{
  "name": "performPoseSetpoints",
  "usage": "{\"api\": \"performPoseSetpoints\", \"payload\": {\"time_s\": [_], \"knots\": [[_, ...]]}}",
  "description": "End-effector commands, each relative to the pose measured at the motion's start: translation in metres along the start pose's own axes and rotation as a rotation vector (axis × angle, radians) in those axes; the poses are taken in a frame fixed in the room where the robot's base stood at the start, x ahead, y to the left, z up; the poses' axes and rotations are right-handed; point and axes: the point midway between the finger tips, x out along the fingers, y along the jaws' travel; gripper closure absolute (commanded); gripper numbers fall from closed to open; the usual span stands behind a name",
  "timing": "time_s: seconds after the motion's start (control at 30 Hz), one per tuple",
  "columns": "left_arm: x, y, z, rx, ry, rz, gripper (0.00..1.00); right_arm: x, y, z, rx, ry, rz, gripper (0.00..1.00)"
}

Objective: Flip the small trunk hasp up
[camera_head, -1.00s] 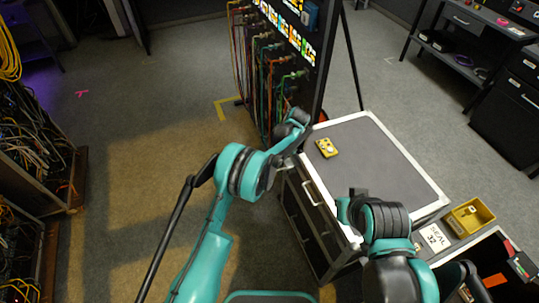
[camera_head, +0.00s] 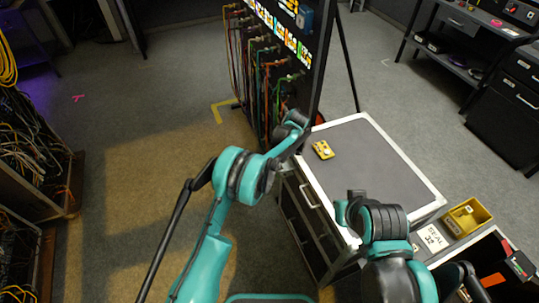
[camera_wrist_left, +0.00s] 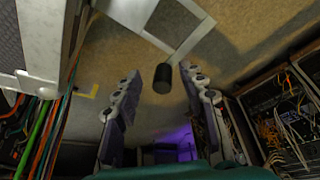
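The trunk (camera_head: 375,155) is a case with a dark grey top and silver edges, right of centre in the head view. Its drawer front with a pale handle (camera_head: 310,197) faces my arms. I cannot make out the small hasp for certain. My left arm's end (camera_head: 294,122) is at the trunk's far left corner. In the left wrist view my left gripper (camera_wrist_left: 160,95) has its fingers wide apart, with nothing between them. A pale metal frame (camera_wrist_left: 190,42) and a black cylinder (camera_wrist_left: 162,78) show beyond the fingertips. My right arm's end (camera_head: 375,215) is over the trunk's near edge; its fingers are unclear.
A yellow device (camera_head: 323,149) lies on the trunk top. A rack with hanging coloured cables (camera_head: 270,80) stands behind my left arm's end. A yellow bin (camera_head: 466,217) and a white label card (camera_head: 433,237) are at the right. The floor at left is open.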

Motion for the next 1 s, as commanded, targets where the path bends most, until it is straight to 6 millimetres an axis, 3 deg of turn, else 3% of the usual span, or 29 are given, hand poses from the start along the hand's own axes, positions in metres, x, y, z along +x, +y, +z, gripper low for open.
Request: {"api": "performPoseSetpoints", "payload": {"time_s": [0.27, 0.7, 1.0], "knots": [[-0.011, 0.001, 0.003, 0.002, -0.004, 0.002, 0.62, 0.000, 0.000, 0.000, 0.000, 0.000, 0.000, 1.00], [-0.098, 0.000, 0.002, 0.002, -0.002, 0.002, 0.62, 0.000, 0.000, 0.000, 0.000, 0.000, 0.000, 1.00], [-0.120, 0.000, 0.001, 0.001, -0.001, 0.001, 0.62, 0.000, 0.000, 0.000, 0.000, 0.000, 0.000, 1.00]]}}
